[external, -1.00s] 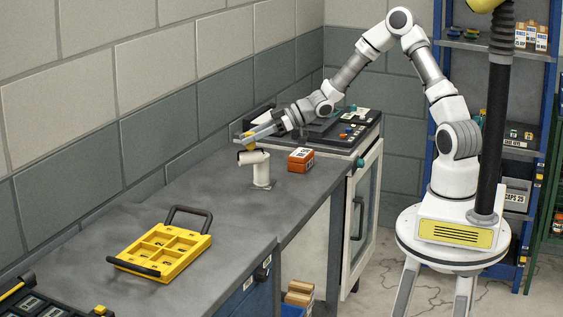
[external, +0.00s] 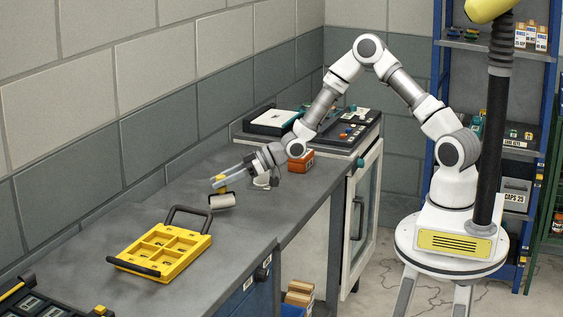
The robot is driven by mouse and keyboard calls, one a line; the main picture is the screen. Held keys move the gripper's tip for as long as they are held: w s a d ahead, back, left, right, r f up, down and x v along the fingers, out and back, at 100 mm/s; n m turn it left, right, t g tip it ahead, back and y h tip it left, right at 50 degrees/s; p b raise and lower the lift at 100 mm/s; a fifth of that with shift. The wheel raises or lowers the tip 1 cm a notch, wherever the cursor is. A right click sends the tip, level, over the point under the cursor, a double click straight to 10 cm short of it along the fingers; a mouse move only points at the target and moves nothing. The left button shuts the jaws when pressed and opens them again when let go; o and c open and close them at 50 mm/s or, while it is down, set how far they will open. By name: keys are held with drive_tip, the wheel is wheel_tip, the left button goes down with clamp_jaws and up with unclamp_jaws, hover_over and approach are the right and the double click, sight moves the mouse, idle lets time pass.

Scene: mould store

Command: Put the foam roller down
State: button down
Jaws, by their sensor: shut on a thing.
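The foam roller (external: 223,201) is a white cylinder with a dark end and a yellow grip above it. My gripper (external: 220,181) is shut on its yellow grip, reaching from the right. The roller is low over the grey bench top, right of the black handle of the yellow mould. I cannot tell whether it touches the bench. A small pale stand (external: 262,182) is partly hidden behind my wrist.
The yellow mould (external: 165,250) with several compartments lies on the bench (external: 110,225) at the front left. An orange box (external: 300,161) stands behind my forearm. A black-topped unit (external: 345,137) is at the back right. Bare bench lies between the roller and the wall.

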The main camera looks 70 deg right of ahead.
drive_tip(key=shift+f, duration=0.6)
drive_tip(key=shift+f, duration=0.2)
drive_tip(key=c, duration=0.5)
unclamp_jaws()
drive_tip(key=shift+c, duration=0.2)
